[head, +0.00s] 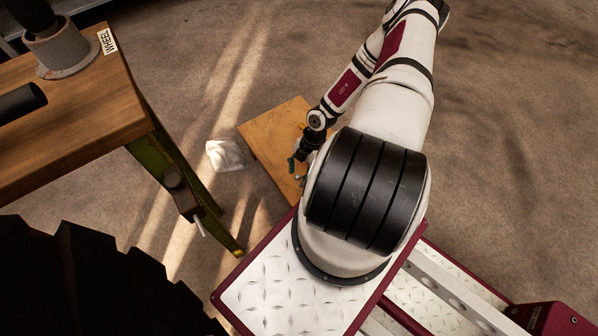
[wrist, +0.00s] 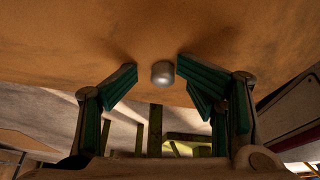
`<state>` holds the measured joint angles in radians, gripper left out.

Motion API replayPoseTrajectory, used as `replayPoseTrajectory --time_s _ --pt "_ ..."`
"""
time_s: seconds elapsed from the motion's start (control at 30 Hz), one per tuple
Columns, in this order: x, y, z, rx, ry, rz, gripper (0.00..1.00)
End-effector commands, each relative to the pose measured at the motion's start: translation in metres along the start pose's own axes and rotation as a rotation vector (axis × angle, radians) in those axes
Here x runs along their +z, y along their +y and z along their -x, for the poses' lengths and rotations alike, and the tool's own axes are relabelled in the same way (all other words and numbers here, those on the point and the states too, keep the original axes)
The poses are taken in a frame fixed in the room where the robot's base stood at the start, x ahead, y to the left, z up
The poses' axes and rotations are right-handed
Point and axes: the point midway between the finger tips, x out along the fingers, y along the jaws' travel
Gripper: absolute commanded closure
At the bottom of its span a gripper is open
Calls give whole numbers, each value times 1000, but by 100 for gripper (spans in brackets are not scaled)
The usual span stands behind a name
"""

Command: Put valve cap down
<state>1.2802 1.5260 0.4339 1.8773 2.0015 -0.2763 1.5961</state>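The valve cap (wrist: 162,73) is a small grey rounded piece against the brown wooden surface (wrist: 230,35) in the wrist view. My gripper (wrist: 158,68) is open, with one teal-padded fingertip on each side of the cap. A gap shows between the cap and the left fingertip; the right fingertip is very close, and I cannot tell whether it touches. In the head view, my gripper (head: 297,168) is at the small wooden table (head: 268,138), partly hidden by my arm. The cap cannot be made out there.
A wooden workbench (head: 75,110) with green legs and a WHEEL label (head: 107,41) stands at the left. A large black tyre (head: 90,285) fills the lower left. A crumpled white item (head: 225,155) lies beside the small table. Carpet (head: 210,50) is clear at the top.

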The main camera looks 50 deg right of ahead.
Motion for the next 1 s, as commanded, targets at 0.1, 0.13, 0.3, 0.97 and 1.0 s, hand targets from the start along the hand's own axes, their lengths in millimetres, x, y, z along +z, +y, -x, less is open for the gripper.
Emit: replayPoseTrajectory --time_s 0.1,0.13,0.3,0.97,1.0 --pt "7 -4 0 -7 -10 -7 64" --pt "7 -4 1 -7 -10 -8 64" --pt "2 -4 18 -7 -11 -11 64" --pt "-2 -2 130 -5 -5 -6 64" --pt "-2 -1 133 -5 -8 0 64"
